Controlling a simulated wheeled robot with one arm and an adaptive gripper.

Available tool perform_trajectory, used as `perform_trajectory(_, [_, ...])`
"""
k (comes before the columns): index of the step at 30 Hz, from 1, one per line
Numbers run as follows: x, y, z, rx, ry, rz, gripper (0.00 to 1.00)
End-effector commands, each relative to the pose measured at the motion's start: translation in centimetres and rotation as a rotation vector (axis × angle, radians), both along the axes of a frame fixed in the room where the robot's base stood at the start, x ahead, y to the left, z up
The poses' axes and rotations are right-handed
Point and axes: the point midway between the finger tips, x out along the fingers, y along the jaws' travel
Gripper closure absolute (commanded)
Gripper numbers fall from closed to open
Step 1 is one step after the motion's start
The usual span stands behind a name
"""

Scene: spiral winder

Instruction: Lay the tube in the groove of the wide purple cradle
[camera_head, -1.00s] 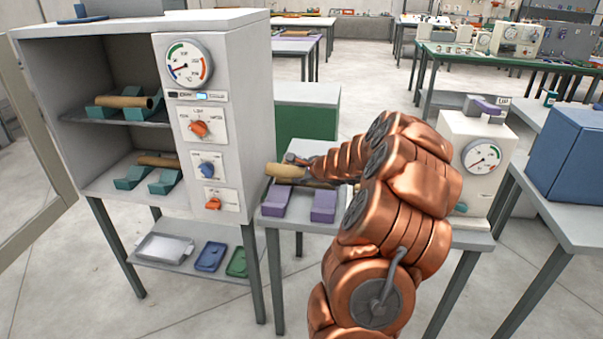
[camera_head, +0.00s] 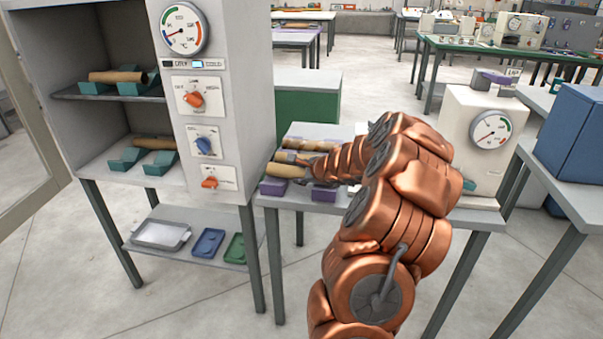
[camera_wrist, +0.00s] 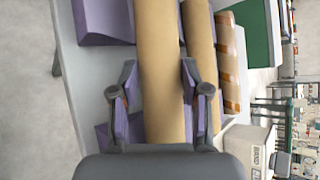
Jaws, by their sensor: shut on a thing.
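A tan tube (camera_head: 286,170) is shut in my gripper (camera_head: 308,175), lying crosswise over the wide purple cradle (camera_head: 323,194) on the small grey table. The cradle has two separate blocks; its left block (camera_head: 272,187) shows below the tube. In the wrist view the tube (camera_wrist: 160,50) passes between both fingers (camera_wrist: 160,80). A purple block (camera_wrist: 105,20) shows there left of the tube, and part of another lower down. I cannot tell whether the tube touches the groove.
A second tan tube (camera_wrist: 201,45) lies close beside the held one, and a brown-banded tube (camera_wrist: 231,60) is further right. The white gauge machine (camera_head: 475,140) stands right of my arm. The grey cabinet (camera_head: 235,90) with tubes on teal cradles is at left.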

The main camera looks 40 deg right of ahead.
Motion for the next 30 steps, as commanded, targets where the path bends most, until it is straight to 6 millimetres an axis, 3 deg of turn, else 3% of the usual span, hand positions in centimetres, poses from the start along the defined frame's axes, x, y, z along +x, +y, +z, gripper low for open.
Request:
perform_trajectory(10, [0.0,0.01,-0.36,-0.002,0.001,0.0,1.0])
perform_trajectory(11, [0.0,0.01,-0.36,-0.001,0.001,0.0,0.52])
perform_trajectory(18, [0.01,0.0,-0.37,-0.001,0.001,0.0,0.27])
perform_trajectory(30, [-0.2,0.03,-0.23,-0.001,0.001,0.0,0.25])
